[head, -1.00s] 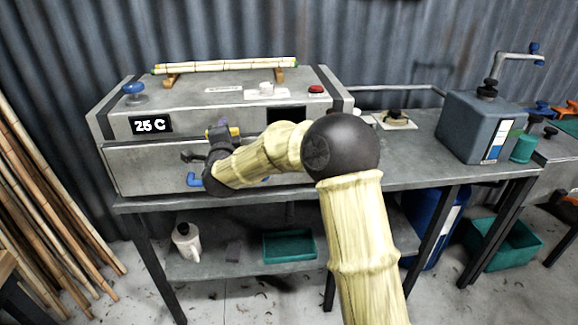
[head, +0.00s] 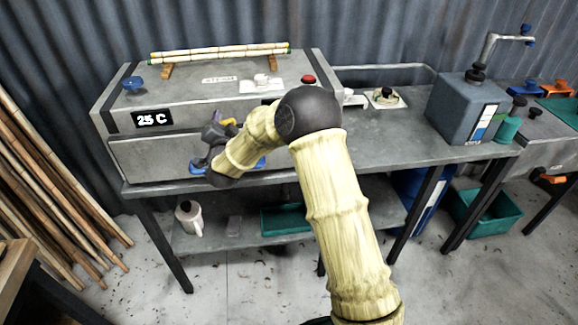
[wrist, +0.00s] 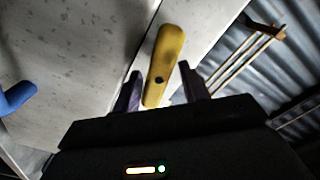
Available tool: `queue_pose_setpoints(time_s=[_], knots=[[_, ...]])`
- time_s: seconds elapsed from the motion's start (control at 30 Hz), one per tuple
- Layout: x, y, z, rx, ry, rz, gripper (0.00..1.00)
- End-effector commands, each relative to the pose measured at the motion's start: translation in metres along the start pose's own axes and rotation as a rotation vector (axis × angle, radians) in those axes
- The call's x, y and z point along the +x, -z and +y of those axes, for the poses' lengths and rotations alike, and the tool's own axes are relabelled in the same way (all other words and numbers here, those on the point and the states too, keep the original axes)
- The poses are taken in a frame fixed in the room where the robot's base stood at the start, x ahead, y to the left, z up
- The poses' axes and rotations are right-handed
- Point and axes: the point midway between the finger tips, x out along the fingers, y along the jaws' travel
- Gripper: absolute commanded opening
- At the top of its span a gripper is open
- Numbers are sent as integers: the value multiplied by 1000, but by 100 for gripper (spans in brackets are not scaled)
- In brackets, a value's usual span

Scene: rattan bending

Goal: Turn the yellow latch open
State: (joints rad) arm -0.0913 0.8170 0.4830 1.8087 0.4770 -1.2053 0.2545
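The yellow latch (wrist: 165,62) is a rounded bar with a dark pivot spot, on the grey face of the steam box (head: 155,152). In the wrist view its near end lies between the two fingertips of my gripper (wrist: 161,88), with gaps on both sides. The fingers are open and do not visibly touch it. In the head view my gripper (head: 222,125) is at the box front, and only a small yellow part of the latch (head: 228,122) shows beside it. My arm hides much of the box's right front.
A blue handle (wrist: 17,97) is left of the latch in the wrist view. Bamboo canes (head: 220,52) rest on wooden supports on the box, beside a red button (head: 308,79). A grey canister (head: 467,108) stands on the bench at right.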

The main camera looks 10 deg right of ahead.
Motion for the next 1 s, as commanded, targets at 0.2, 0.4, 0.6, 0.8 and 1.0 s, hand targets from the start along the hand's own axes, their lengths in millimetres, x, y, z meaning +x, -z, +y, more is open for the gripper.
queue_pose_setpoints(time_s=[0.2, 0.4, 0.6, 0.8, 1.0], knots=[[0, 2, -8, -123, 2, -3, 42], [0, 3, -9, -238, 3, -2, 42], [0, 2, -10, -351, 2, -1, 42], [0, 2, -12, -465, 3, -1, 42], [0, 1, -13, -578, 3, -1, 42]])
